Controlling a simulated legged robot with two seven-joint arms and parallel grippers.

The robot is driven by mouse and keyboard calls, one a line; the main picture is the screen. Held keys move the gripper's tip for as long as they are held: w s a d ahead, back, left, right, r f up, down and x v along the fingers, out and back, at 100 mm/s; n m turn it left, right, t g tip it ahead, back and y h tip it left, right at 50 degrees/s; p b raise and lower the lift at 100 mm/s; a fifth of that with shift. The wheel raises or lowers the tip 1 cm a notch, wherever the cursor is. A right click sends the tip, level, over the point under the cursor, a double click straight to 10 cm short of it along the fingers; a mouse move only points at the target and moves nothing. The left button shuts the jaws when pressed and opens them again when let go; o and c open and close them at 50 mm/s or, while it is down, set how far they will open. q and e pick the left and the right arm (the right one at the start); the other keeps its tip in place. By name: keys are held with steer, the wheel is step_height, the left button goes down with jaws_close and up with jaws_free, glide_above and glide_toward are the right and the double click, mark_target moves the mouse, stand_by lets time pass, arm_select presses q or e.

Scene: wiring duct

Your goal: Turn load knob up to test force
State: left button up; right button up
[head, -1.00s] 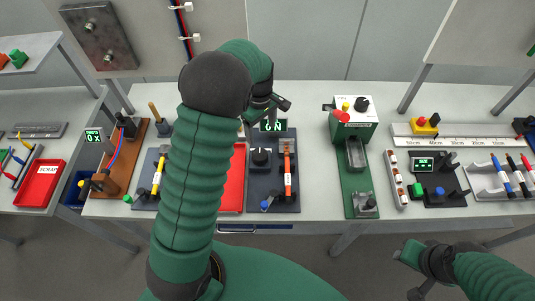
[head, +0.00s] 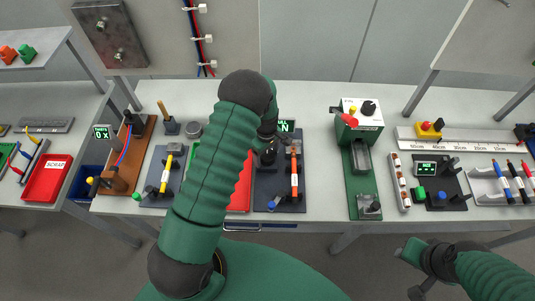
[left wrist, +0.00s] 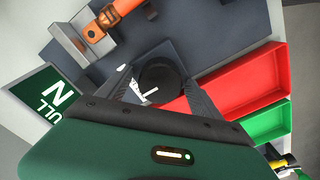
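The load knob (left wrist: 163,82) is a round black dial with a white mark, on a dark board (head: 278,200) beside an orange-and-white piece (head: 294,180). A green-lit display (head: 285,127) stands behind it; in the left wrist view the display (left wrist: 48,100) shows "N" and part of "PULL". My left gripper (head: 268,152) is down over the knob and mostly hides it in the head view. In the left wrist view its fingers (left wrist: 165,92) are apart, one on each side of the knob; I cannot tell whether they touch it. My right gripper (head: 418,268) is low at right, away from the bench.
A red tray (head: 240,190) lies just left of the board, partly behind my left arm. A green press-like fixture (head: 360,150) stands to the right, with bare bench between.

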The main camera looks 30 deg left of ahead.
arm_select(q)
steer(key=shift+a+f, duration=0.15)
steer(key=shift+a, duration=0.25)
steer(key=c, duration=0.5)
steer(key=shift+d, duration=0.1)
steer(key=shift+c, duration=1.1)
steer(key=shift+d, duration=0.5)
steer(key=c, duration=0.6)
arm_select(e)
steer(key=shift+w+a, duration=0.15)
steer(key=shift+a, duration=0.15)
arm_select(q)
steer(key=shift+a, duration=0.1)
arm_select(e)
steer(key=shift+a, duration=0.1)
